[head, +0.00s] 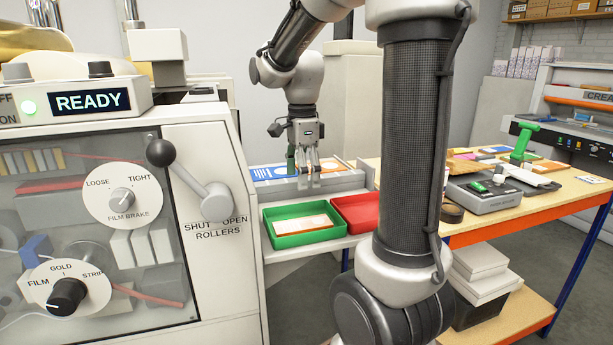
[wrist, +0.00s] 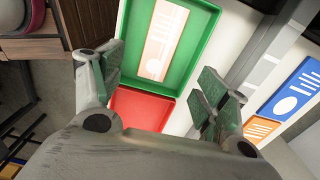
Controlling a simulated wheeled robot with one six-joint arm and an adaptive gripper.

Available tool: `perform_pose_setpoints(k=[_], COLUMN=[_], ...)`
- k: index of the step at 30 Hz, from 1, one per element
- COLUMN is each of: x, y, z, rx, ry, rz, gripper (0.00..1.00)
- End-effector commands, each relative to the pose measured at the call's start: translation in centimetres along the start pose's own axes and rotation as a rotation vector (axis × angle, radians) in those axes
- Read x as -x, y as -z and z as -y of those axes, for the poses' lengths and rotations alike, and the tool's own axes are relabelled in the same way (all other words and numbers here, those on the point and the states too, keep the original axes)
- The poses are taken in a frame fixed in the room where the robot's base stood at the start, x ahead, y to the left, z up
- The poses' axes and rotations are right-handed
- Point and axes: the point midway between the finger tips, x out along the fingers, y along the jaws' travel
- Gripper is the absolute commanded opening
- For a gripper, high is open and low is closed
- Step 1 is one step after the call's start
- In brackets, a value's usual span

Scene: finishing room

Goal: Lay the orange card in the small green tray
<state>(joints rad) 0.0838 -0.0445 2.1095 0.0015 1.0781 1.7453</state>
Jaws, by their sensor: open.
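The small green tray (head: 268,232) stands on the white ledge beside the machine, and it fills the upper middle of the wrist view (wrist: 190,83). A pale orange card (head: 303,224) with white marks lies flat inside it; it also shows in the wrist view (wrist: 165,40). My gripper (head: 309,172) is open and empty, above the ledge behind the trays. In the wrist view its fingers (wrist: 163,77) are spread apart, with the tray and card beyond them. A stronger orange card (wrist: 260,129) lies outside the tray, at the right of the wrist view.
A red tray (head: 357,212) adjoins the green one. A blue card (head: 268,173) with white marks lies on the raised grey ledge behind; it also shows in the wrist view (wrist: 294,90). The white machine (head: 205,160) stands close on the left. A wooden workbench (head: 480,228) holds tools on the right.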

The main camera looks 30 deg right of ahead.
Motion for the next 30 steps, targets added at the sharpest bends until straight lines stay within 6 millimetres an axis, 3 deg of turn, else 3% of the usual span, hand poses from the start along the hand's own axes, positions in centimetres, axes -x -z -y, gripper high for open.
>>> perform_pose_setpoints(k=[5,9,15,18,22,30], x=[2.2,3.5,3.3,2.9,2.5,2.5], y=[0.1,0.3,0.9,1.1,1.2,1.2], z=[-3.5,-8.6,-14.3,-15.8,-16.6,-16.6], rx=[0.335,0.842,1.481,1.676,1.792,1.805], ry=[0.079,0.188,0.305,0.332,0.345,0.344], rz=[0.002,-0.039,-0.167,-0.224,-0.262,-0.265], gripper=[0.74,0.74,0.74,0.74,0.74,0.74])
